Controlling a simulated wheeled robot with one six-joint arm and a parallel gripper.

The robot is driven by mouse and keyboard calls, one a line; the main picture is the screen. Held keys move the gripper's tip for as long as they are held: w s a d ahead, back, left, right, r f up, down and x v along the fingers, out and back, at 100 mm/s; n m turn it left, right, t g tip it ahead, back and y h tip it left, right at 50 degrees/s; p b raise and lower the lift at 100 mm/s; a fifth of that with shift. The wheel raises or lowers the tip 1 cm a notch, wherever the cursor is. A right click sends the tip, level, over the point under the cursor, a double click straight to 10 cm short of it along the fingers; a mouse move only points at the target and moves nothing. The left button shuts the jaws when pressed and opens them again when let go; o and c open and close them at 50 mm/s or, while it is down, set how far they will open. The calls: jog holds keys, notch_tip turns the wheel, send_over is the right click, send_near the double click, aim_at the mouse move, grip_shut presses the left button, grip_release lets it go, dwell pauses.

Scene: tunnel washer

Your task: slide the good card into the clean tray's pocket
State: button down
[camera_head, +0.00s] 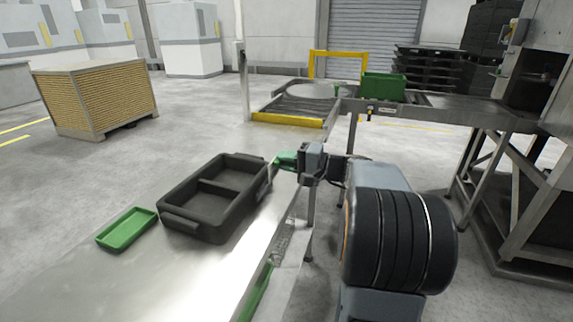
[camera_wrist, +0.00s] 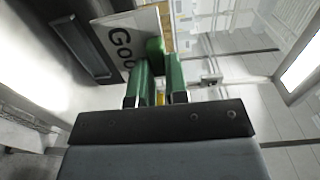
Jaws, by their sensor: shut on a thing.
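My gripper (camera_head: 280,161) has green fingers and reaches beside the right rim of the black tray in the head view. In the wrist view my gripper (camera_wrist: 161,80) is shut on the good card (camera_wrist: 122,35), white with large dark letters reading "Goo"; the rest of the word is cut off behind the green fingers. The card does not show clearly in the head view. A black tray (camera_head: 193,229) with a divider and two compartments stands on the metal table. I cannot make out its pocket. A dark tray edge (camera_wrist: 78,48) shows at the upper left in the wrist view.
A shallow green tray (camera_head: 127,229) lies on the table (camera_head: 215,285) left of the black tray. A green strip (camera_head: 257,295) is at the table's right edge. A green crate (camera_head: 383,86) stands on the conveyor at the back. The near part of the table is clear.

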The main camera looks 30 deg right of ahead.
aim_at(263, 176)
jog(key=shift+t, duration=0.3)
jog(key=shift+w+a+f+b, duration=0.35)
jog(key=shift+w+f, duration=0.3)
jog(key=shift+f, duration=0.15)
jog(key=shift+w+a+f+b, duration=0.2)
jog(key=shift+w+a+f, duration=0.1)
jog(key=shift+w+f, duration=0.4)
jog(key=shift+w+a+f+b, duration=0.35)
jog(key=shift+w+f, duration=0.2)
jog(key=shift+f, duration=0.3)
jog(key=shift+f+b, duration=0.35)
jog(key=shift+b, duration=0.15)
jog(key=shift+w+f+b, duration=0.1)
jog(key=shift+f+b, duration=0.05)
jog(key=shift+b, duration=0.4)
jog(key=shift+f+b, duration=0.35)
jog(key=shift+b, duration=0.25)
jog(key=shift+f+b, duration=0.45)
jog(key=shift+b, duration=0.2)
dwell(0.4)
